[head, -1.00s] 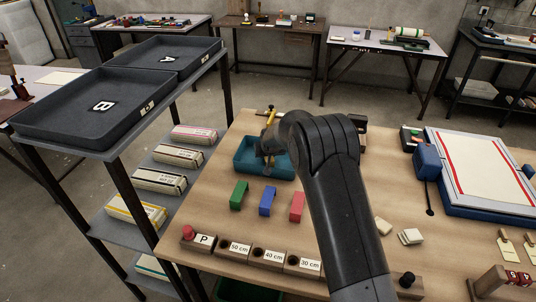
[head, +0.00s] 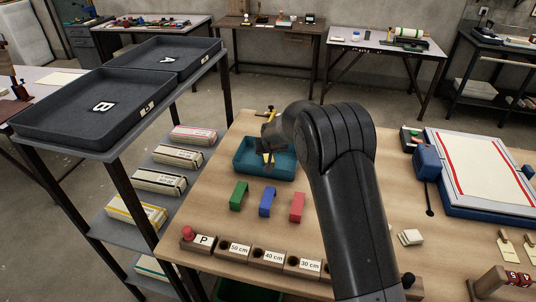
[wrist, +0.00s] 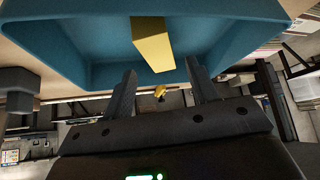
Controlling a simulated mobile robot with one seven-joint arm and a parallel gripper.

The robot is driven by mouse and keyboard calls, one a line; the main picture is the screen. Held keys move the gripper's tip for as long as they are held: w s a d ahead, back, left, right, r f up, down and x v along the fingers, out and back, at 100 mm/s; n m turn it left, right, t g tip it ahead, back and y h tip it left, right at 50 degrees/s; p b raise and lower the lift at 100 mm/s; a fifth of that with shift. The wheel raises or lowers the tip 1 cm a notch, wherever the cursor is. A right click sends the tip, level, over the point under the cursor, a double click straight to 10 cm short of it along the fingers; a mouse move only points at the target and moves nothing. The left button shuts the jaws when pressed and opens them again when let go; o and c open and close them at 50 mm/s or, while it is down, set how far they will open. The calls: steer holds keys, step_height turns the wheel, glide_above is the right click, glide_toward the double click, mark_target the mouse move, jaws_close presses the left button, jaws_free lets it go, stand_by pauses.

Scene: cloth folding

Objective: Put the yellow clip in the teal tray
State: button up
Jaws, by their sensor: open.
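The teal tray (head: 284,168) stands on the workbench at the back left of the bench top; its inside and walls fill the top of the wrist view (wrist: 85,45). The yellow clip (wrist: 153,44) is within the tray's outline, and its near end lies between my fingertips in the picture. It also shows as a small yellow patch in the head view (head: 267,157). My gripper (wrist: 161,68) is open, with a gap on both sides of the clip. Whether the clip rests on the tray floor cannot be told. My arm hides part of the bench.
Green (head: 239,196), blue (head: 268,201) and red (head: 297,206) clips stand in front of the tray. Labelled wooden blocks (head: 271,257) line the front edge. A dark shelf tray (head: 95,110) stands to the left. A small yellow object (head: 271,111) is behind the tray.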

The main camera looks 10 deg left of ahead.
steer(key=v, duration=0.7)
steer(key=shift+d, duration=0.1)
steer(key=s+d+r+m+h, duration=0.1)
steer(key=s+d+r, duration=0.75)
steer(key=d, duration=0.25)
steer(key=s+d+r+m, duration=0.2)
steer(key=s+d+r, duration=0.5)
steer(key=d+r, duration=0.3)
steer(key=s+d, duration=0.6)
steer(key=s, duration=0.6)
steer(key=s+d+f+m+g+h, duration=0.1)
steer(key=s+d, duration=0.5)
steer(key=s, duration=0.7)
steer(key=shift+s+m+h, duration=0.2)
steer(key=shift+m+h, duration=0.1)
steer(key=shift+d+f, duration=0.1)
